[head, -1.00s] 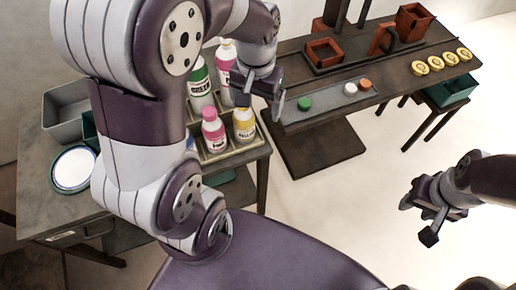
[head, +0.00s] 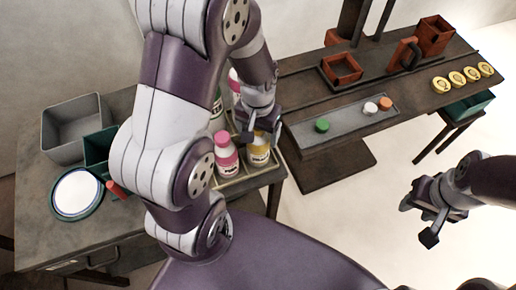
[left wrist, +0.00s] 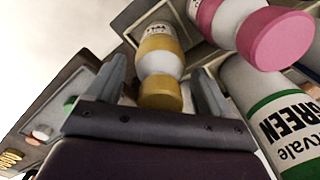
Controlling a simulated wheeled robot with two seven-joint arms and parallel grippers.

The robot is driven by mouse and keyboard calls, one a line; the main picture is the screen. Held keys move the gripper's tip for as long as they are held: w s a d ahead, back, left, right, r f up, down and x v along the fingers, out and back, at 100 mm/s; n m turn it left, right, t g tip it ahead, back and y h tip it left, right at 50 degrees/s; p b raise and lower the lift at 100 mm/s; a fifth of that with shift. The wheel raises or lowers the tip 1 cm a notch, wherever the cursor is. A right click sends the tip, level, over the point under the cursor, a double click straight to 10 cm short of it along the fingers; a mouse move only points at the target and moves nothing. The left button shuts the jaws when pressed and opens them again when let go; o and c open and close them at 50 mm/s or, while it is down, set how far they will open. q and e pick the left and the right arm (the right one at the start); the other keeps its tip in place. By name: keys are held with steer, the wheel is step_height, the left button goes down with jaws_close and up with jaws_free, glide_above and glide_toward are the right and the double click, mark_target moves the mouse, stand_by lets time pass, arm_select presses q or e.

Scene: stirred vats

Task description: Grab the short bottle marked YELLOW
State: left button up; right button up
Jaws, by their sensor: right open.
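The short white bottle with yellow cap and yellow bands (head: 259,153) stands in the front right of a divided tray (head: 235,181). It also shows in the left wrist view (left wrist: 160,60), cap toward the camera; its label is not readable there. My left gripper (head: 262,136) is right above this bottle. In the left wrist view my left gripper (left wrist: 158,66) is open, with one finger on each side of the bottle; I cannot tell whether they touch it. My right gripper (head: 420,220) is open and empty, off to the right above the floor.
A short pink-capped bottle (head: 226,154) stands just left of it. A green-banded bottle (left wrist: 285,115) and another pink one are behind, partly hidden by my arm. Grey (head: 72,128) and green bins and a round white-topped item (head: 77,193) are left. A second table (head: 330,92) holds caps.

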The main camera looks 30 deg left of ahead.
arm_select(q)
jaws_close()
